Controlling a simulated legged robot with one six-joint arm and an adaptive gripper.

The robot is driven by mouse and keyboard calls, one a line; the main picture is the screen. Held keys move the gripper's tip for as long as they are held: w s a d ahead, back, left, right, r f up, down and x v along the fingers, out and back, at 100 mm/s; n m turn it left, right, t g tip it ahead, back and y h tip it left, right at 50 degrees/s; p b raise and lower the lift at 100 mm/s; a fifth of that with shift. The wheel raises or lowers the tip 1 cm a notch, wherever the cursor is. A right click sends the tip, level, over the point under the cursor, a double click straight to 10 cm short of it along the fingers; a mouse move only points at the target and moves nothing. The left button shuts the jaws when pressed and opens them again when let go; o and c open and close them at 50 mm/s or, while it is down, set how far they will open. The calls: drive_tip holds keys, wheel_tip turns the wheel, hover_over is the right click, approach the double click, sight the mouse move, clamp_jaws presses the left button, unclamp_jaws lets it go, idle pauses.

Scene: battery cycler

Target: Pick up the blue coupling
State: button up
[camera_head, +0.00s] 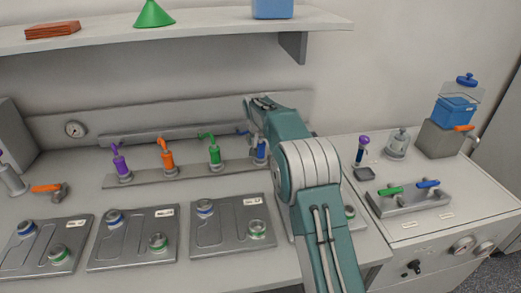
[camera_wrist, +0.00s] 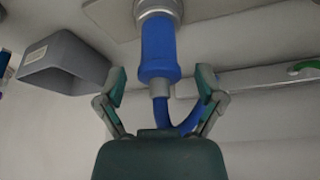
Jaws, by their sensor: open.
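The blue coupling (camera_head: 261,150) stands at the right end of a row of couplings on the bench. My arm partly hides it in the head view. In the wrist view the blue coupling (camera_wrist: 160,48) has a thick blue body, a grey collar and a curved blue hose. My gripper (camera_wrist: 162,80) is open, with one finger on each side of the coupling's hose end. Gaps show between the fingers and the coupling. The gripper's fingers cannot be made out in the head view.
Green (camera_head: 214,152), orange (camera_head: 167,157) and purple (camera_head: 121,165) couplings stand left of the blue one. Several grey plates lie in front. A shelf (camera_head: 180,36) overhangs the bench. A grey box (camera_wrist: 65,62) is beside my gripper in the wrist view.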

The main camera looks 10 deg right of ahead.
sight(260, 148)
drive_tip(key=x, duration=0.3)
drive_tip(key=shift+f, duration=0.1)
clamp_jaws()
drive_tip(key=shift+r, duration=0.45)
wheel_tip(260, 148, up, 2)
drive_tip(key=shift+r, duration=0.2)
drive_tip(key=s+r, duration=1)
drive_tip(key=s, duration=0.4)
drive_tip(key=shift+a, duration=0.45)
